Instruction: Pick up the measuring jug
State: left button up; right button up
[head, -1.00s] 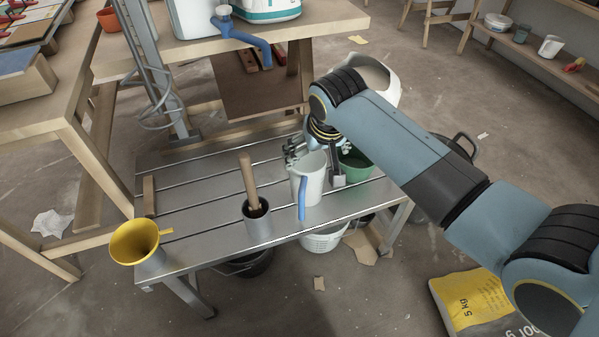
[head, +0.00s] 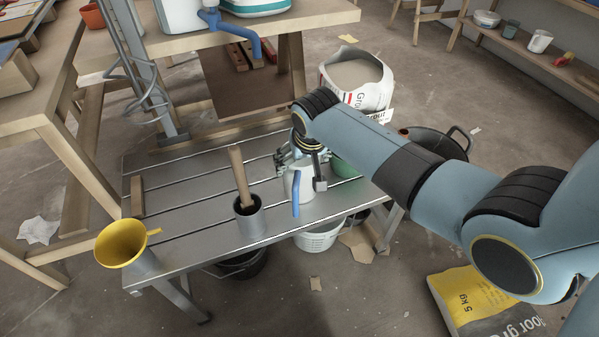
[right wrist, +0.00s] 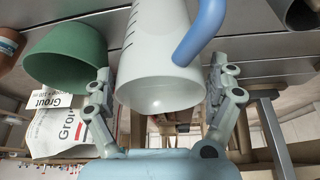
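The measuring jug (head: 298,187) is white with a blue handle (head: 296,196) and stands upright on the slatted metal bench. In the right wrist view the jug (right wrist: 158,60) shows dark scale marks and its blue handle on the right. My right gripper (head: 300,170) has come down over the jug from behind. In the right wrist view my right gripper (right wrist: 160,78) has one finger on each side of the jug, with narrow gaps, so it looks open around it. The arm and fingers hide part of the jug in the head view. My left gripper is not in view.
A green container (head: 346,166) stands close to the jug, beside one finger. A grey pot with a wooden stick (head: 241,180) and a yellow funnel (head: 122,243) stand left on the bench (head: 200,215). A grout bag (head: 357,82) and dark bucket (head: 440,146) are behind.

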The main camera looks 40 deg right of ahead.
jog(key=c, duration=1.2)
jog(key=shift+r, duration=0.15)
